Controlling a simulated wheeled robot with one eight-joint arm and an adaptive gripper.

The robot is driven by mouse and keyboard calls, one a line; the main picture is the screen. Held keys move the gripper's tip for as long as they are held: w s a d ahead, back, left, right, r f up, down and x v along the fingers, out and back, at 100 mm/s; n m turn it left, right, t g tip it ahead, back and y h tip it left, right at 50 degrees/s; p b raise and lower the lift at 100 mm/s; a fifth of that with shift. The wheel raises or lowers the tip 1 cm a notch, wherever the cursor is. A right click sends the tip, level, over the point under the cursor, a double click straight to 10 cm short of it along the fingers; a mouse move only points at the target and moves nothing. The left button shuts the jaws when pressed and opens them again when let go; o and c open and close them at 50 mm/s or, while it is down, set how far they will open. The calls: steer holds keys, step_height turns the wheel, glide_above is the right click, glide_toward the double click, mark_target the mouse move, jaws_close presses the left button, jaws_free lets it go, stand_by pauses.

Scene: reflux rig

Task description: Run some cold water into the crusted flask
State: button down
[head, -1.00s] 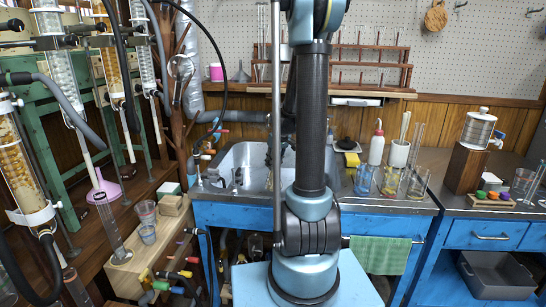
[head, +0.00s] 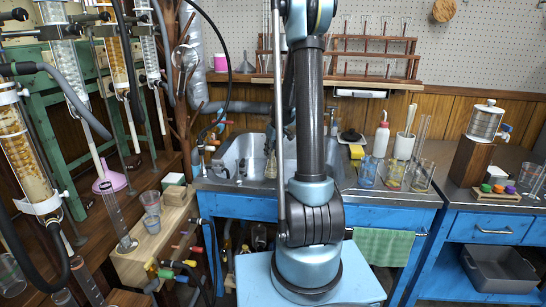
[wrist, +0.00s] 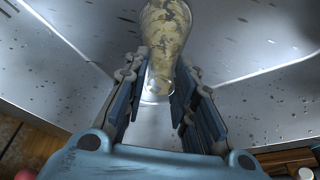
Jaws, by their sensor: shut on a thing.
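The flask (wrist: 166,35) is clear glass with patchy yellow-brown crust on its wall. My gripper (wrist: 161,72) is shut on it, with a finger on each side of its narrower end in the wrist view. In the head view the flask (head: 270,164) shows small over the metal sink (head: 228,168), just left of my arm. My arm hides most of the gripper there. Whether the flask touches the sink is unclear. Coloured taps (head: 212,141) stand at the sink's left edge. No running water is visible.
Glass columns (head: 24,150) and hoses crowd the left side. Beakers (head: 394,174), a white wash bottle (head: 381,139) and a sponge (head: 356,151) stand right of the sink. A metal tank (head: 486,122) stands farther right. A test-tube rack (head: 375,65) is on the shelf behind.

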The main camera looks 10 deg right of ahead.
steer(key=shift+w+f, duration=0.35)
steer(key=shift+f, duration=0.15)
steer(key=shift+s+f, duration=0.1)
steer(key=c, duration=1.4)
jaws_free()
steer(key=shift+f, duration=0.1)
steer(key=shift+o, duration=0.8)
